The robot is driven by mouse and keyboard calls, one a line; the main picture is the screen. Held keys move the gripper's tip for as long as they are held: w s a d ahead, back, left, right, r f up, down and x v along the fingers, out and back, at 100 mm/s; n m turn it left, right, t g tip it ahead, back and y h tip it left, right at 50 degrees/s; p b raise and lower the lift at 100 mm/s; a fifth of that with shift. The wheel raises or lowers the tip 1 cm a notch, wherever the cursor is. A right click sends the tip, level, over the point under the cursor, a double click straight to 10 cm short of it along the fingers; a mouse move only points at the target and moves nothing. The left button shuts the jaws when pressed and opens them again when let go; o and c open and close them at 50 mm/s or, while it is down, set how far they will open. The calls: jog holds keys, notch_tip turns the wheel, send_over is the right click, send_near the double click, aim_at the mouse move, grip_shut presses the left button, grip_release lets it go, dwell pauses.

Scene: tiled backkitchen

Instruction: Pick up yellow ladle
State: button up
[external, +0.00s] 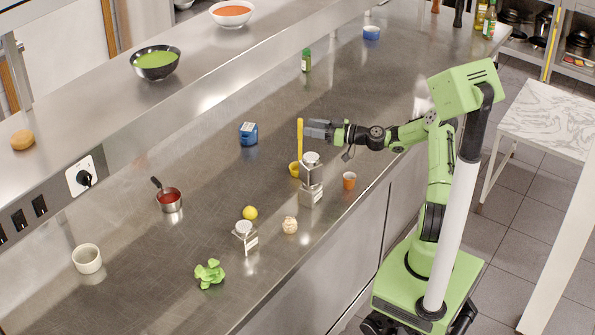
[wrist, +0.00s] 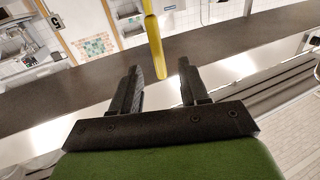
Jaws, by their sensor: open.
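The yellow ladle (external: 300,135) stands upright on the metal counter, handle up, its bowl low and partly hidden behind a metal shaker. My gripper (external: 309,129) is level, pointing left at the upper handle from the right. In the wrist view, the ladle's handle (wrist: 154,45) runs down from the top edge, and its lower visible end shows between my gripper's two fingertips (wrist: 159,70). The fingers are apart, with visible room on both sides of the handle. I cannot tell whether the handle is between the fingers in depth or just beyond them.
The metal shaker (external: 311,183) stands close below my gripper, beside the ladle's bowl. A raised shelf (external: 200,60) runs behind.

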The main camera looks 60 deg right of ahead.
aim_at(300, 139)
jog(key=x, duration=0.5)
jog(key=shift+p, duration=0.35)
jog(key=shift+d, duration=0.1)
jog(key=shift+c, duration=0.2)
grip_shut()
